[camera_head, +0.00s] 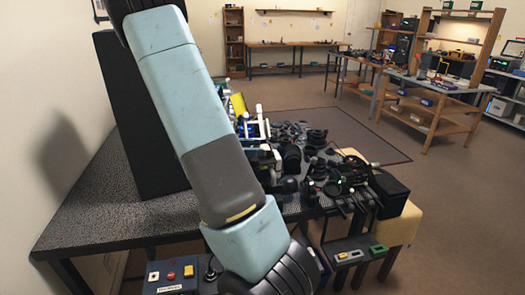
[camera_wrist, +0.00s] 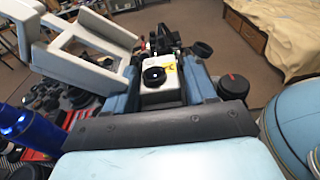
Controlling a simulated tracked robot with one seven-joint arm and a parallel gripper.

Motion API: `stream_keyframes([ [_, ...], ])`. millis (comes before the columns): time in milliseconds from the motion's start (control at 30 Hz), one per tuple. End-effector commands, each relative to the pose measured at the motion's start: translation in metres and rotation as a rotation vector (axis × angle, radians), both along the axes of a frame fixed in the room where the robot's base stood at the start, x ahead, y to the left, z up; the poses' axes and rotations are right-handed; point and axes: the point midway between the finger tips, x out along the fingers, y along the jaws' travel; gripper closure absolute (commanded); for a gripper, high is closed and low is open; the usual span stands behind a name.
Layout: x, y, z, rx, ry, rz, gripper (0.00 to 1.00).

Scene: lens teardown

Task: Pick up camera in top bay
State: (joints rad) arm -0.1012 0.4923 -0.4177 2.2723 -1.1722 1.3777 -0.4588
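In the wrist view, a white boxy device with a round black lens (camera_wrist: 157,77) and a yellow label shows between the two blue fingers of my gripper (camera_wrist: 162,92). It looks like the camera. The fingers are apart, one on each side of it. I cannot tell whether they press on it or only flank it. Its lower part is hidden behind the dark grey bar of my gripper. In the head view my arm runs down across the picture, and its gripper end is not clearly visible. I cannot make out the top bay.
A pale grey angular frame (camera_wrist: 85,45) stands close on the left in the wrist view. A dark table (camera_head: 110,225) holds many black lenses and parts. A black box (camera_head: 388,190) sits at its right end. Open floor (camera_head: 450,215) lies to the right.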

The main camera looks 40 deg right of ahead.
Motion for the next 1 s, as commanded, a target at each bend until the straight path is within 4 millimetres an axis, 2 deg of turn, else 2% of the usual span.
stream_keyframes([
  [33, 0.000, 0.000, 0.000, 0.000, 0.000, 0.000, 0.49],
  [400, 0.000, 0.000, 0.000, 0.000, 0.000, -0.001, 0.83],
  [733, 0.000, 0.000, 0.005, -0.001, -0.002, 0.000, 0.83],
  [933, 0.000, 0.000, 0.029, 0.000, -0.005, -0.001, 0.83],
  [1000, -0.006, 0.000, 0.039, 0.000, -0.004, -0.002, 0.83],
])
